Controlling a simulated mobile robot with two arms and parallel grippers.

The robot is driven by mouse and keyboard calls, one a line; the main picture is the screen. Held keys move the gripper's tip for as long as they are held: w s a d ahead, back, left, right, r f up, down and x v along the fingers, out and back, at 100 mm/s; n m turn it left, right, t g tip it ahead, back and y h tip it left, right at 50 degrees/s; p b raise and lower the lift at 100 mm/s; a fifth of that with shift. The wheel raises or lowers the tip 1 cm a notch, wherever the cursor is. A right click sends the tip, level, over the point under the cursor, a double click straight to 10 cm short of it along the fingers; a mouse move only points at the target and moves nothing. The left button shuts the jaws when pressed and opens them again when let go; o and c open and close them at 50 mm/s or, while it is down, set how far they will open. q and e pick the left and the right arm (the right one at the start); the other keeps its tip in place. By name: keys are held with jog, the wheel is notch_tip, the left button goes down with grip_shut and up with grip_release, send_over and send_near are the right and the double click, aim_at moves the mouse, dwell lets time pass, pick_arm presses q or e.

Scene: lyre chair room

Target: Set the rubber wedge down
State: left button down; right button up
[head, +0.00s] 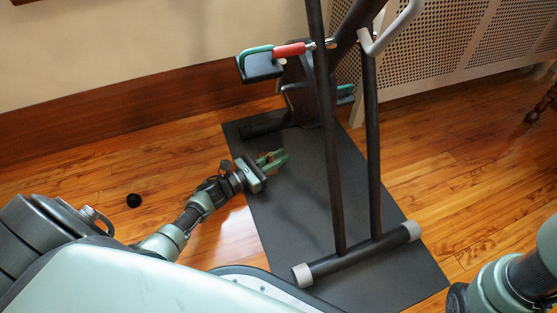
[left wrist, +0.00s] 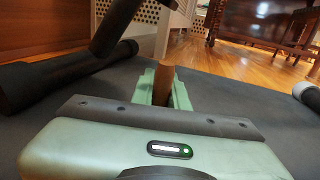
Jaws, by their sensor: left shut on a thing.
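My left gripper (head: 273,160) is over the dark mat, left of the exercise machine's upright bars. It is shut on a small brown piece, taken as the rubber wedge (left wrist: 163,84), which stands up between the two green fingers in the left wrist view. In the head view the fingers mostly hide the wedge. I cannot tell whether the wedge touches the mat (head: 268,215). My right gripper is out of the picture; only part of my right arm shows at the lower right.
A perforated radiator cover (head: 440,45) is at the back.

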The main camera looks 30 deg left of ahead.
pick_arm(q)
jog(key=c, duration=1.4)
grip_release()
jog(key=shift+f, duration=0.1)
jog(key=shift+s+a+r, duration=0.15)
jog(key=shift+s+r, duration=0.05)
jog(key=shift+s, duration=0.1)
jog(key=p+v, duration=0.4)
jog(key=v, duration=0.6)
jog(key=shift+s+a, duration=0.1)
jog(key=shift+s, duration=0.15)
jog(key=shift+s+a, duration=0.2)
jog(key=shift+s, duration=0.15)
